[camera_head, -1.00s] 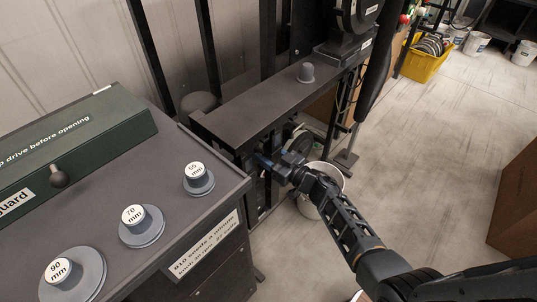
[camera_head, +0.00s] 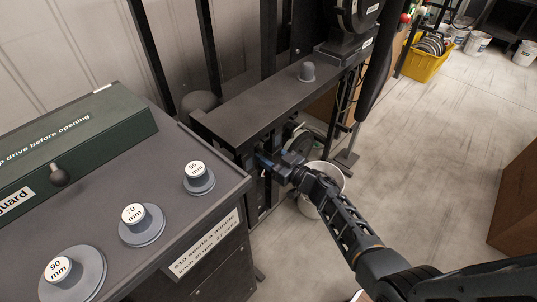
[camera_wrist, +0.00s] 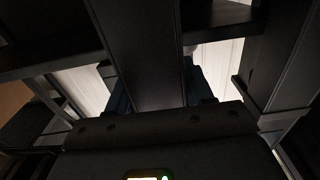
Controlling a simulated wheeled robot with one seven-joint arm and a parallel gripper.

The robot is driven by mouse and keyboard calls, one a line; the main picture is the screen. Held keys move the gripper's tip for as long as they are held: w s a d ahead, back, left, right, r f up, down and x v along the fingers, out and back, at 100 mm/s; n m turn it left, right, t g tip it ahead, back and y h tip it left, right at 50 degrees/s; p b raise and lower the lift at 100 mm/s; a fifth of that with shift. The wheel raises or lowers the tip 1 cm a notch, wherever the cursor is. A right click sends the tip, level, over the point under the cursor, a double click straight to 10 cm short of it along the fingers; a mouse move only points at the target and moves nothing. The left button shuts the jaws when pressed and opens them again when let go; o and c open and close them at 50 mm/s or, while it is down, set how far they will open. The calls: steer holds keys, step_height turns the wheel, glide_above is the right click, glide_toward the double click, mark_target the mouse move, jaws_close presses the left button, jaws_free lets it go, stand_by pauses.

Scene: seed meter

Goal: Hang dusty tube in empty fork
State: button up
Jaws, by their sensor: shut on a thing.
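My gripper (camera_head: 264,160) is below the narrow dark bench, its blue fingers at the dark frame under the bench edge. In the wrist view a broad dark bar-like thing (camera_wrist: 138,50) runs down between my fingers (camera_wrist: 160,92). It seems to be the tube, and my gripper is shut on it. Dust on it cannot be made out, and its ends are hidden. A thick black tube-like thing (camera_head: 376,68) hangs upright to the right of the bench. I cannot make out the empty fork in either view.
The narrow bench (camera_head: 262,100) carries a small grey knob (camera_head: 306,72). A white bucket (camera_head: 327,188) stands on the floor beside my wrist. A dark cabinet (camera_head: 95,205) with numbered grey discs is at the left. Dark frame bars (camera_wrist: 280,65) crowd my gripper.

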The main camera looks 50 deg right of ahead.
steer(key=shift+f, duration=0.15)
steer(key=o, duration=1.3)
steer(key=shift+s+f, duration=0.1)
steer(key=s+p, duration=0.1)
steer(key=s, duration=0.6)
steer(key=shift+s+d, duration=0.1)
steer(key=shift+s, duration=0.2)
